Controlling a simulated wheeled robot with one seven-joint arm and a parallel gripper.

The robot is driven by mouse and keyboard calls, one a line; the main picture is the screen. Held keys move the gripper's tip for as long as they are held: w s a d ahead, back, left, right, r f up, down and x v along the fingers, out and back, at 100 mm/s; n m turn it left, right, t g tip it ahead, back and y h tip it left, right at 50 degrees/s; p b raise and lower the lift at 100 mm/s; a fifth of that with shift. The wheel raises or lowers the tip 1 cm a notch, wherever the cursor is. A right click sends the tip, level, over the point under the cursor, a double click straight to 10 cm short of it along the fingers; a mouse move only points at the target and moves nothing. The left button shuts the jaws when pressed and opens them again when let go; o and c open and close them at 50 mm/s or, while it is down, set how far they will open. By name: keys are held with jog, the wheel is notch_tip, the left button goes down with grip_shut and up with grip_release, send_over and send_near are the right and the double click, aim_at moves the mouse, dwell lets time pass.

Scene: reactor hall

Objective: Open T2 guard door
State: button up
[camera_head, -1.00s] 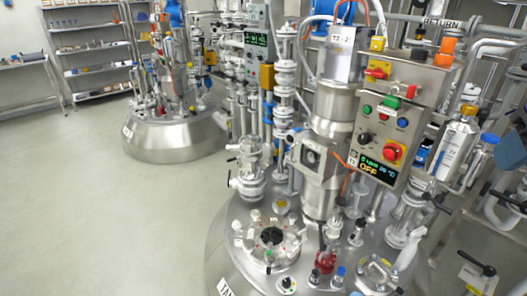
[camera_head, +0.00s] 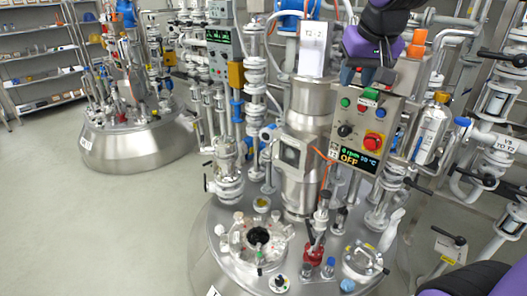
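The T2 stirrer column (camera_head: 308,110) is a steel cylinder under a white "T2-2" tag. A square steel guard with a dark window (camera_head: 292,153) sits on its front and looks closed. My gripper (camera_head: 367,77), dark with purple parts, is at the upper right, in front of the top of the T2 control panel (camera_head: 343,112). Its fingers look apart, with nothing seen between them. It is above and right of the guard and apart from it. It hides the yellow and red parts on top of the panel.
The steel T2 vessel lid (camera_head: 212,232) carries several valves and ports below the column. Pipes and valves (camera_head: 495,150) crowd the right. Another vessel (camera_head: 140,145) stands at the back left. The floor (camera_head: 110,230) at left is clear.

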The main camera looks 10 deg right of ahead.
jog(key=w+a+f, duration=0.1)
jog(key=w+f, duration=0.3)
jog(key=w, duration=0.9)
jog(key=m, duration=0.3)
send_over(270, 152)
jog(key=s, duration=0.4)
notch_tip(270, 152, down, 31)
jog(key=x, duration=1.1)
jog(key=shift+a+f, duration=0.1)
jog(key=shift+f, duration=0.1)
jog(key=shift+c, duration=0.5)
grip_shut()
